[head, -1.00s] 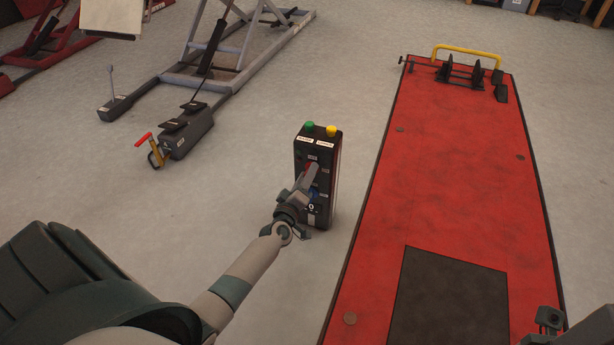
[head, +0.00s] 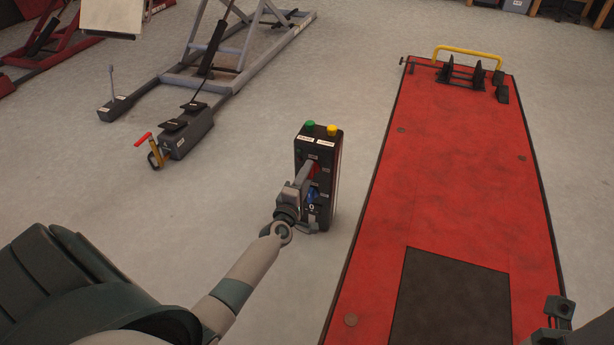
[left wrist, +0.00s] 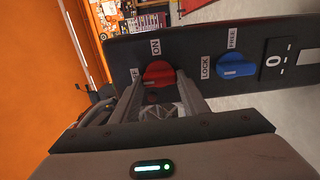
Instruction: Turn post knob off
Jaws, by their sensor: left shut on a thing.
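The black control post (head: 322,215) stands on the floor near the middle of the head view. Its red knob (head: 316,171) is partly hidden by my left gripper (head: 308,173). In the left wrist view the red knob (left wrist: 158,73) sits between the fingers of my left gripper (left wrist: 160,84), which is shut on it. An "ON" label is beside the knob, and another label is mostly covered by a finger. My right gripper (head: 555,312) shows only partly at the lower right edge, and its jaws are unclear.
A blue knob (left wrist: 236,66) with LOCK and FREE labels is beside the red one. Green (head: 309,126) and yellow (head: 332,130) buttons top the post. A red lift platform (head: 460,170) lies to the right. A grey lift (head: 225,70) stands at the back left.

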